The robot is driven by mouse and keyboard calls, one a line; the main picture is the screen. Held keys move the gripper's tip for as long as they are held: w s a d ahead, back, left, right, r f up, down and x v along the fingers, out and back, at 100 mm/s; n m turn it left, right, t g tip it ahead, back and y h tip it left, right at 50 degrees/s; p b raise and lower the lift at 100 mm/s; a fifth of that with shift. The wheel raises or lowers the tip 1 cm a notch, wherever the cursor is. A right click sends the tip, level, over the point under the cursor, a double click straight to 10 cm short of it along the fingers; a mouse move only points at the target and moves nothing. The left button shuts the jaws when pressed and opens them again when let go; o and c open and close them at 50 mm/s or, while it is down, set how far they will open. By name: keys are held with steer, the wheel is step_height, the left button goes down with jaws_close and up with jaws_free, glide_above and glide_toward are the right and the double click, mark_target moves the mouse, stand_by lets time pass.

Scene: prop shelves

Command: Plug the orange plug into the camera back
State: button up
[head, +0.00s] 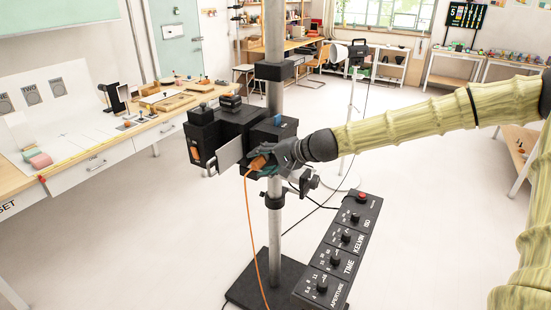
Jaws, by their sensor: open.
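The black camera (203,140) is mounted on a grey vertical column in the middle of the head view. Its back (276,128) is on the right side, facing my arm. The orange plug (257,162) is at the camera back, with an orange cable (250,225) hanging from it to the floor. My gripper (268,158) is at the plug, its fingers open around or beside it. The fingers hide part of the plug. I cannot tell whether the plug is seated in the camera.
A black control panel (338,252) with dials and a red button stands below my arm. The column's dark base (262,285) is on the floor. A long workbench (90,160) with props is at the left. The floor at the right is mostly clear.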

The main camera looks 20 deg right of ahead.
steer(key=v, duration=1.1)
steer(key=shift+s+d, duration=0.2)
steer(key=shift+d, duration=0.05)
stand_by(0.4)
steer(key=shift+r, duration=0.15)
stand_by(0.4)
